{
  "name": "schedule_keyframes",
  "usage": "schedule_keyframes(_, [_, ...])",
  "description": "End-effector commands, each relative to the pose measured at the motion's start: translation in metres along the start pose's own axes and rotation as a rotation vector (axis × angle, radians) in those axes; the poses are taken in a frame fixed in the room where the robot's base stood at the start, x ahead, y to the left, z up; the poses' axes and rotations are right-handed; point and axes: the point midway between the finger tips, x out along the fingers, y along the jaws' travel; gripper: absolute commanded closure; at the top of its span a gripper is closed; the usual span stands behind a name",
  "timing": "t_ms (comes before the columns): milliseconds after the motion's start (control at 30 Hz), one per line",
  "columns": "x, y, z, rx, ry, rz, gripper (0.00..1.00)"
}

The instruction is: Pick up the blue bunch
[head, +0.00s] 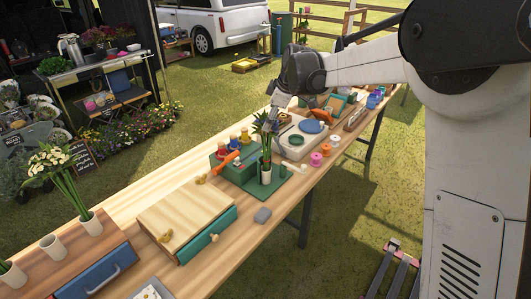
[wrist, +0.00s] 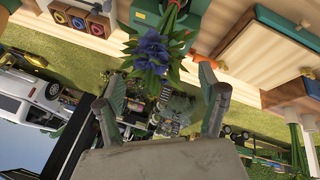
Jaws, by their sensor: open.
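The blue bunch (wrist: 152,50) is a cluster of blue-violet flowers with long green leaves. It shows in the upper middle of the wrist view, ahead of the fingers and between their lines. In the head view, a leafy green plant (head: 264,140) stands upright in a small white pot (head: 266,176) on a green base; its blue blooms are not clear there. My gripper (wrist: 158,88) is open and empty, one finger to each side of the picture. In the head view my gripper (head: 277,108) is just above and beside the plant's top, apart from the pot.
A green box with coloured bottles (head: 234,150) stands left of the plant. A wooden box with a green drawer (head: 190,212) is nearer. A grey block (head: 262,215) lies near the table edge. Pink and orange spools (head: 320,158) lie to the right. White flowers (head: 55,165) stand far left.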

Motion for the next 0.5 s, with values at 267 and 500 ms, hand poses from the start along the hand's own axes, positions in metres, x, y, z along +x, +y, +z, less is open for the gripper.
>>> schedule_keyframes(267, [0.034, 0.000, 0.000, 0.001, 0.000, 0.000, 0.27])
schedule_keyframes(500, [0.048, 0.002, 0.001, 0.001, 0.000, 0.000, 0.27])
